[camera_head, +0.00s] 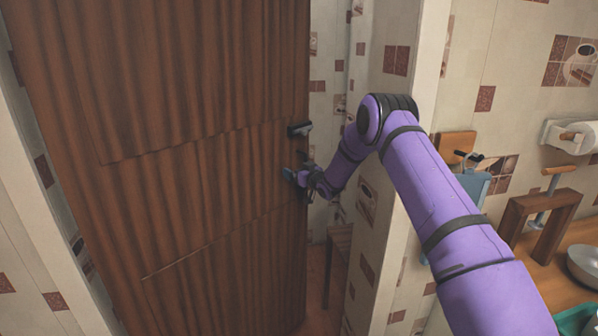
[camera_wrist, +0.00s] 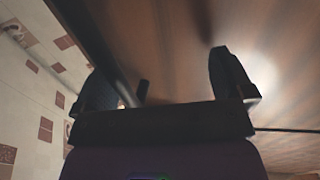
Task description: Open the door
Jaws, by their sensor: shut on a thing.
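The brown wooden door (camera_head: 190,130) fills the left of the head view and stands ajar, with a gap along its right edge. Its black handle (camera_head: 300,130) sits near that edge. My gripper (camera_head: 297,177) is at the door's edge, a little below the handle. In the wrist view my gripper (camera_wrist: 165,82) has its fingers on either side of the edge of the door (camera_wrist: 175,40), and it appears shut on it. A short dark peg shows between the fingers; I cannot tell what it is. The exact contact is partly hidden.
A tiled wall end (camera_head: 390,70) stands close to the right of the doorway, beside my arm. A wooden stool (camera_head: 338,245) shows through the gap. At the right, a wooden counter (camera_head: 560,250) holds a metal bowl (camera_head: 585,262), and a paper roll (camera_head: 570,136) hangs above.

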